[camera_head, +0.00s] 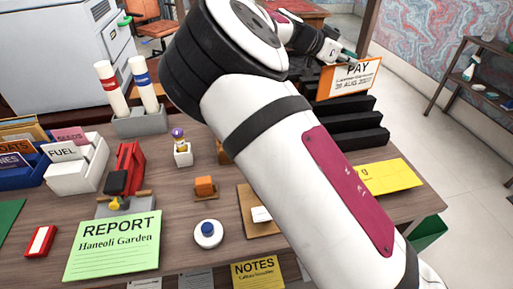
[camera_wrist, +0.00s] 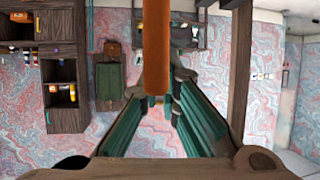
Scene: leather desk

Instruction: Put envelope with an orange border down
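The envelope with an orange border (camera_head: 348,80) is white and reads "PAY" and "28 AUG 2027". It stands roughly upright at the top of the black stepped rack (camera_head: 352,142). I cannot tell whether its lower edge touches the rack. My gripper (camera_head: 346,54) is at the envelope's top edge, shut on it. In the wrist view, an orange-brown strip (camera_wrist: 157,45), apparently the envelope nearly edge-on, runs down between my teal fingers (camera_wrist: 162,100). My arm hides part of the desk and the rack's left side.
A yellow envelope (camera_head: 388,176) lies by the rack's front. A green report (camera_head: 113,245), yellow notes (camera_head: 258,274), a round white stand (camera_head: 208,234) and a white FUEL holder (camera_head: 77,165) are on or by the desk. A green bin (camera_head: 428,233) is at the right edge.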

